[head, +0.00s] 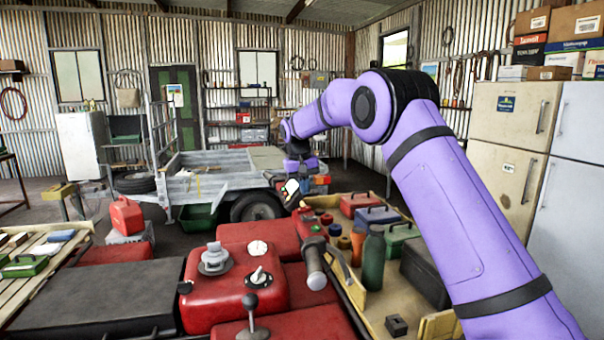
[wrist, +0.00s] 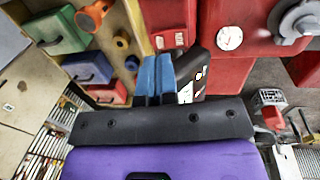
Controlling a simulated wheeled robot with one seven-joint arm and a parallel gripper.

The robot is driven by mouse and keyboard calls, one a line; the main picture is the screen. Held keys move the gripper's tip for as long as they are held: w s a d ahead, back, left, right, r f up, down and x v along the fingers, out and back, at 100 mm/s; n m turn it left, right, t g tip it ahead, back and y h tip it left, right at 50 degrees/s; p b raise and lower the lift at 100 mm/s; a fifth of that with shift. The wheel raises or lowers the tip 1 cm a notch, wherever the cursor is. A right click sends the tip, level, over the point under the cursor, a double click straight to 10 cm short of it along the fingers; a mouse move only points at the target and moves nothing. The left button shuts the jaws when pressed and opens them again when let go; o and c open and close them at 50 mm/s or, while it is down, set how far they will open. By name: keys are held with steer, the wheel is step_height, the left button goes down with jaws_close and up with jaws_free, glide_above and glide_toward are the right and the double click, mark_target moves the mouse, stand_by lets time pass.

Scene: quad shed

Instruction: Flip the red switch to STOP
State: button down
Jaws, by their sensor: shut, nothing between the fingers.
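A dark switch housing with white label plates (head: 291,188) shows in the head view just below my gripper (head: 299,170), with small red and green marks on it. In the wrist view the housing (wrist: 194,82) is close to the right of my gripper's blue fingers (wrist: 159,62). The fingers are side by side, shut and empty. I cannot tell whether they touch the housing. The red switch is too small to make out, and its position cannot be read.
The red quad bike body (head: 205,300) fills the front, with a grey handlebar grip (head: 315,265) and a black-knobbed lever (head: 251,310). A wooden tray (head: 375,310) with bottles and toolboxes is at the right. A trailer (head: 215,185) stands behind.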

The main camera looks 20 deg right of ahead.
mark_target(307, 208)
steer(key=shift+d+f, duration=0.2)
steer(key=shift+f, duration=1)
steer(key=shift+d+f, duration=0.15)
steer(key=shift+f, duration=1.05)
